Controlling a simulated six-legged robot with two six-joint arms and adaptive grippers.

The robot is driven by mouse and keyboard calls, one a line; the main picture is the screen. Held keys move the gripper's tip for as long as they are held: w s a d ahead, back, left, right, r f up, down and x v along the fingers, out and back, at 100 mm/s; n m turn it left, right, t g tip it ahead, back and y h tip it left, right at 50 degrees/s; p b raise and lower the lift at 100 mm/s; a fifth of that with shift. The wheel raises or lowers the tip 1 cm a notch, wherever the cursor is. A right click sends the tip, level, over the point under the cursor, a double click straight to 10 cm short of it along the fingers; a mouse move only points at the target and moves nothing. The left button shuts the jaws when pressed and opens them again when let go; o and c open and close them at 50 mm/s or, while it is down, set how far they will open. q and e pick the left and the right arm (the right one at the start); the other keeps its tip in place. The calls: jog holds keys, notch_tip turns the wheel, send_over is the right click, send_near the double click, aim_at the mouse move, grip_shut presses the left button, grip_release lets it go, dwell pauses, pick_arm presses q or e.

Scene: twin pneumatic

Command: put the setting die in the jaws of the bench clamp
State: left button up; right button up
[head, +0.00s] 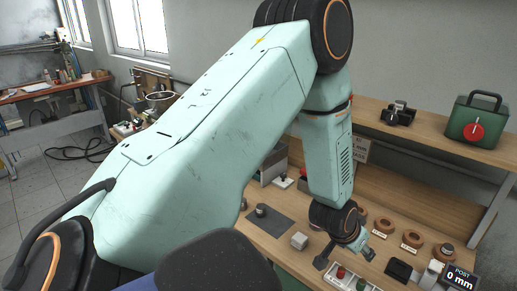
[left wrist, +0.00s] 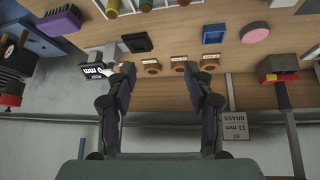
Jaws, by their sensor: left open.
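My left gripper (head: 358,246) hangs over the bench at the lower right of the head view. In the left wrist view the left gripper (left wrist: 159,69) has its two fingers wide apart, with nothing held between them. Several brown rings with small labels lie in a row by it, such as this brown ring (head: 412,239); a brown ring (left wrist: 180,62) shows between the fingertips in the wrist view. I cannot tell which thing is the setting die. A grey device with a "POST 0 mm" display (head: 461,277) stands at the right; I cannot tell whether it is the bench clamp. My right gripper is not in view.
A grey block (head: 299,241) and a dark mat (head: 270,228) lie left of the gripper. A black tray (head: 400,270) lies right of it. A green case (head: 481,120) stands on the upper shelf. A blue tray (left wrist: 213,34) and pink disc (left wrist: 255,31) show in the wrist view.

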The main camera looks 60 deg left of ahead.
pick_arm(q)
jog(key=s+d+f+g, duration=0.1)
jog(key=s+f, duration=0.3)
jog(key=s, duration=0.7)
jog(key=s+d+f+g, duration=0.2)
jog(key=s+f+g, duration=0.1)
jog(key=s, duration=0.8)
jog(key=s+d+f+g, duration=0.2)
jog(key=s+f, duration=0.3)
jog(key=s, duration=0.6)
jog(key=shift+f+g, duration=0.15)
jog(key=shift+g, duration=0.35)
jog(key=shift+s, duration=0.15)
jog(key=shift+w, duration=0.2)
jog(key=shift+s, duration=0.15)
